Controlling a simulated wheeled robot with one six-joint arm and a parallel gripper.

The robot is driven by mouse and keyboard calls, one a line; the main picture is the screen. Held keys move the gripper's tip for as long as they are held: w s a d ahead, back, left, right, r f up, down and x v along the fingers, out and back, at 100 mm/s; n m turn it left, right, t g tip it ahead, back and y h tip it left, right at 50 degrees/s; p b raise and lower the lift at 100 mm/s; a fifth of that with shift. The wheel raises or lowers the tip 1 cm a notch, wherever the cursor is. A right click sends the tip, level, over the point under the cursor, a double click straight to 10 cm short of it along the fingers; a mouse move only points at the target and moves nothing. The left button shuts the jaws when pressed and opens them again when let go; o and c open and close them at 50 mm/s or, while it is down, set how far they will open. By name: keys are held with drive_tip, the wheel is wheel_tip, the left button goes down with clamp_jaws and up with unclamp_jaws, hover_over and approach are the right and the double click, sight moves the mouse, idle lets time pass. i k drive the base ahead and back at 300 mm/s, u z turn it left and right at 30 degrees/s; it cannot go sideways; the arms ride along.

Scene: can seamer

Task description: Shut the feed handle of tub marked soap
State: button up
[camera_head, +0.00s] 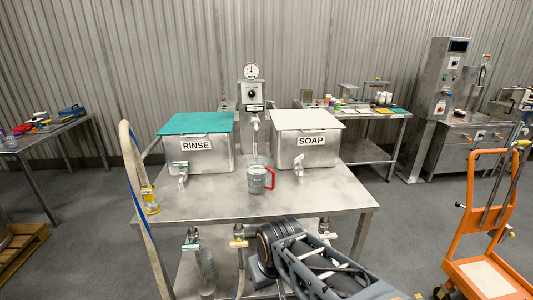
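The tub marked SOAP (322,156) is a steel box with a white lid (307,120), on the right half of the steel table. A tap with a white handle (299,160) is on its lower front left. Under the table's front edge, a valve with a white handle (327,236) hangs below the soap side, partly behind my arm. The frame does not show clearly which one is the feed handle, or whether either is open. My arm reaches in from the bottom right, in front of the table. I cannot make out my gripper's fingers.
The RINSE tub (210,160) with a teal lid stands to the left. A clear jug with a red handle (262,179) stands between the tubs. Teal (191,246) and yellow (238,243) valves hang below. An orange trolley (487,220) stands at right.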

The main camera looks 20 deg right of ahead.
sight(298, 160)
drive_tip(key=z, duration=0.2)
drive_tip(key=i, duration=1.05)
drive_tip(key=z, duration=0.6)
